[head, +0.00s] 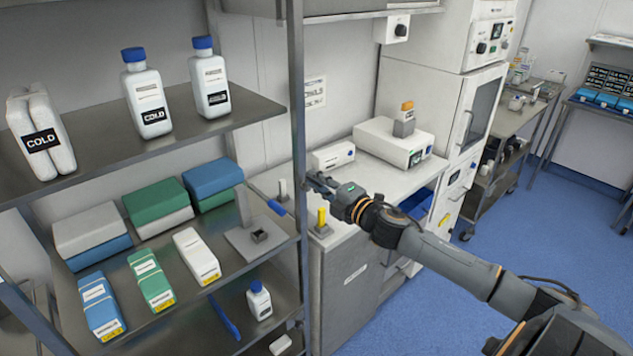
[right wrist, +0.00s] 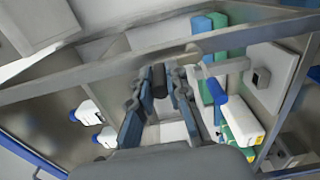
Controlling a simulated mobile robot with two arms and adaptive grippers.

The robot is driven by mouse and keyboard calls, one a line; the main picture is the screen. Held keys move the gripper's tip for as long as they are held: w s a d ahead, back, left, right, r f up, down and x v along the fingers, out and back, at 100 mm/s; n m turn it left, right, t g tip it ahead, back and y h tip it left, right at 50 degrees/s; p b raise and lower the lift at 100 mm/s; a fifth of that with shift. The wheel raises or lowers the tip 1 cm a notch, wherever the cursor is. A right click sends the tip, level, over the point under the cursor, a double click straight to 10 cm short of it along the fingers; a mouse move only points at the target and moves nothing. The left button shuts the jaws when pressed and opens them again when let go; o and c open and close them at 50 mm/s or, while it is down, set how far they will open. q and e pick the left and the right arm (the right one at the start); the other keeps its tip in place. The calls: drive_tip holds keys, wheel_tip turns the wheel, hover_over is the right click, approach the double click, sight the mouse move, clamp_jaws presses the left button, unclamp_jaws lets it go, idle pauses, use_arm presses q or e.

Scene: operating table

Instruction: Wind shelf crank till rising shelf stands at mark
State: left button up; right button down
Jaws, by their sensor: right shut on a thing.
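My right gripper (head: 318,184) is at the right front post (head: 298,130) of the metal shelf unit, its fingertips partly hidden there. In the right wrist view its fingers (right wrist: 159,88) are closed around a dark cylinder (right wrist: 159,80), which looks like the crank's grip. The rest of the crank is hard to make out. The middle shelf (head: 185,300) holds several boxes and a grey plate (head: 243,243) with a square socket and an upright panel. The upper shelf (head: 205,135) holds white "COLD" bottles and packs. I cannot tell which shelf rises, and I see no clear mark. My left gripper is not in view.
A blue-handled piece (head: 277,207) is close left of the gripper. A yellow handle (head: 322,217) stands on the counter (head: 355,180) to the right. White equipment (head: 393,143) sits behind. The blue floor (head: 420,290) is open at right.

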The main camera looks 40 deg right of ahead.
drive_tip(key=shift+d+r, duration=0.15)
drive_tip(key=shift+r, duration=0.05)
drive_tip(key=c, duration=1.3)
unclamp_jaws()
drive_tip(key=shift+f, duration=0.15)
drive_tip(key=shift+s+f, duration=0.15)
drive_tip(key=shift+s, duration=0.3)
drive_tip(key=s, duration=1.1)
drive_tip(key=shift+d, duration=0.45)
